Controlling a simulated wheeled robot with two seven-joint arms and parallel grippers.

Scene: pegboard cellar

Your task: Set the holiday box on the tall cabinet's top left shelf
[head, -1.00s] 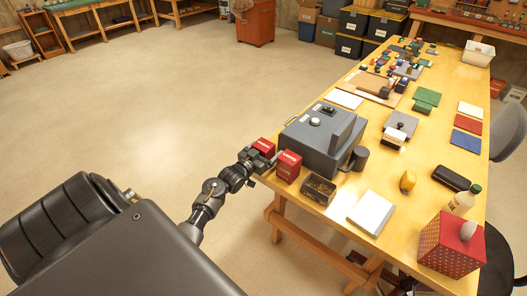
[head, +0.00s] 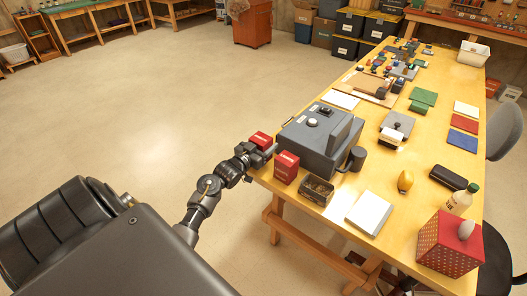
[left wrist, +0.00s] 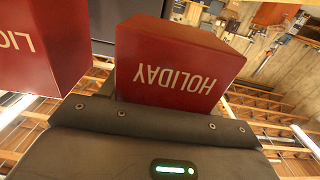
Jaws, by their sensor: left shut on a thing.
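The holiday box (left wrist: 174,66) is a dark red box with white HOLIDAY lettering, upside down in the left wrist view. In the head view the red box (head: 261,139) sits at my left gripper (head: 266,152), by the worktable's left edge. My left gripper is shut on it; its fingers are hard to make out. A second red box (head: 286,167) stands upright on the table close beside the gripper. It also shows at the left of the wrist view (left wrist: 38,48), with its lettering cut off. The tall cabinet and my right gripper are not in view.
The yellow worktable (head: 343,185) holds a grey machine (head: 318,147) close to the gripper, a small open tin (head: 317,190), a white pad (head: 369,212) and a red dotted tissue box (head: 449,244). Open floor (head: 150,120) lies left of the table. Stacked bins (head: 345,47) stand behind.

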